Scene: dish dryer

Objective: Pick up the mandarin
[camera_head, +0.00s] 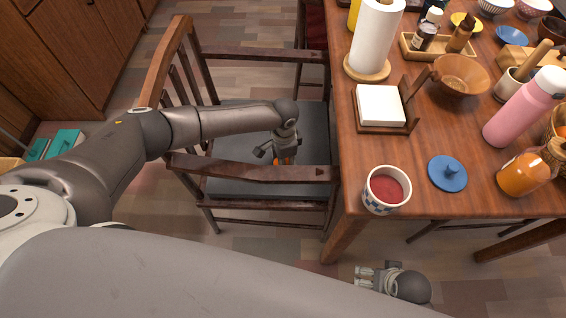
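A small orange patch (286,161), apparently the mandarin, shows on or just above the grey chair seat (228,186). My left gripper (276,154) points down over the seat, right at the orange patch, and hides most of it. One finger sticks out to the left. I cannot tell whether the fingers touch or hold the fruit. My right gripper (364,279) is low at the bottom of the view, below the table's front edge and away from the chair. Its finger opening is too small to judge, and I see nothing in it.
The chair's wooden rails (250,172) surround the seat close to my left arm. The crowded table (420,145) stands to the right, with a red-filled cup (386,190) near its front edge, a blue lid (447,173) and a paper towel roll (374,40).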

